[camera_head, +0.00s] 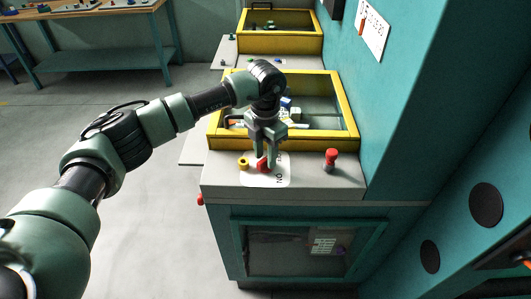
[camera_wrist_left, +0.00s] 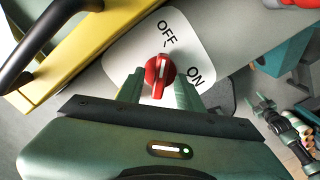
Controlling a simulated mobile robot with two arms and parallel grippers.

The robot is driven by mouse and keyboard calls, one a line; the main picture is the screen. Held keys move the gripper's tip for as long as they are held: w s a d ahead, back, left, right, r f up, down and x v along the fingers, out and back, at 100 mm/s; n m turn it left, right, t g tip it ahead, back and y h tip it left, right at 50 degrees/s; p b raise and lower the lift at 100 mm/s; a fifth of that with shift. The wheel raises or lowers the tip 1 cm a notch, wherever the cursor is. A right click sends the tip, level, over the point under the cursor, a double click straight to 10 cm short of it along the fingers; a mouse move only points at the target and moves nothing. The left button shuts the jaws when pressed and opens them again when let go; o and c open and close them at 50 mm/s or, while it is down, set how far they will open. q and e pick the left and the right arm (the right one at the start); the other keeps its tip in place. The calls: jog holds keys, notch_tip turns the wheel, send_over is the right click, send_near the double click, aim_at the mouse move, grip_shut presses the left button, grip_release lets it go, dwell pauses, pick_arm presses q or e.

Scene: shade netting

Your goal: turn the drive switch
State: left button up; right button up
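The drive switch is a red knob (camera_wrist_left: 160,72) with a white pointer line, on a white plate (camera_wrist_left: 190,42) marked OFF and ON. In the left wrist view its pointer lies roughly toward OFF. In the head view the red knob (camera_head: 262,164) shows partly behind the fingers, on the grey top of the nearest cabinet. My left gripper (camera_head: 266,163) points down over it. In the left wrist view the left gripper (camera_wrist_left: 160,88) has one finger on each side of the knob; I cannot tell whether they touch it. A small green and black arm, apparently my right one, shows at the right there; its fingers are unclear.
A red button post (camera_head: 331,160) stands right of the plate and a yellow knob (camera_head: 243,162) left of it. A yellow-framed bin (camera_head: 349,108) lies behind. A teal wall (camera_head: 410,90) rises at the right. A workbench (camera_head: 100,49) stands far left, with open floor before it.

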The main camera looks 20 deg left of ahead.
pick_arm(q)
jog(key=c, duration=0.6)
grip_shut()
jog(key=shift+f+m+b, duration=0.15)
jog(key=shift+m+b, duration=0.45)
jog(key=shift+b, duration=0.3)
jog(key=m+b, duration=0.2)
jog(key=shift+b, duration=0.3)
jog(key=m+b, duration=0.3)
jog(key=m, duration=0.1)
jog(key=shift+m, duration=0.4)
jog(key=m+b, duration=0.2)
jog(key=m, duration=0.2)
jog(key=shift+m+b, duration=0.3)
jog(key=shift+b, duration=0.1)
jog(key=m+b, duration=0.1)
jog(key=m, duration=0.4)
jog(key=shift+r, duration=0.2)
pick_arm(e)
notch_tip(320, 180, down, 12)
jog(key=s, duration=0.1)
jog(key=shift+s+r, duration=0.15)
jog(key=shift+s, duration=0.15)
pick_arm(q)
jog(key=shift+m, duration=0.3)
